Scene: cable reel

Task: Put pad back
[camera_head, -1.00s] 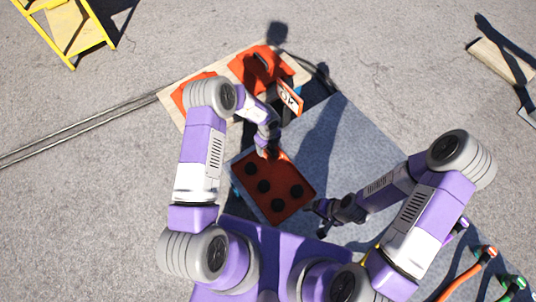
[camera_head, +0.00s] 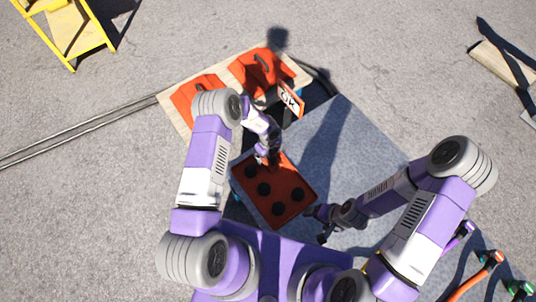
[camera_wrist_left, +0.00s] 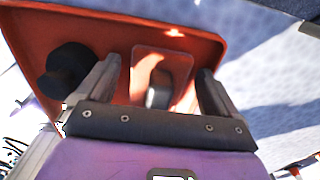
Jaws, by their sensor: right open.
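An orange-red tray (camera_head: 285,222) holding several round black pieces (camera_head: 264,189) lies in front of me. My left gripper (camera_head: 267,160) points down over the tray's far side. In the left wrist view, its two fingers (camera_wrist_left: 157,95) are apart, above a square orange pad (camera_wrist_left: 157,65) with a dark upright knob. The knob shows between the fingers, with no clear contact on either side. One black round piece (camera_wrist_left: 68,70) sits just left of the fingers. My right gripper (camera_head: 315,225) is open and empty beside the tray's right edge.
Beyond the tray stands a wooden board (camera_head: 291,71) with two orange plates (camera_head: 262,68) with dark handles and a small orange-and-white sign (camera_head: 291,100). A grey-blue surface (camera_head: 365,150) is clear to the right. Coloured cable ends (camera_head: 490,262) lie at the lower right.

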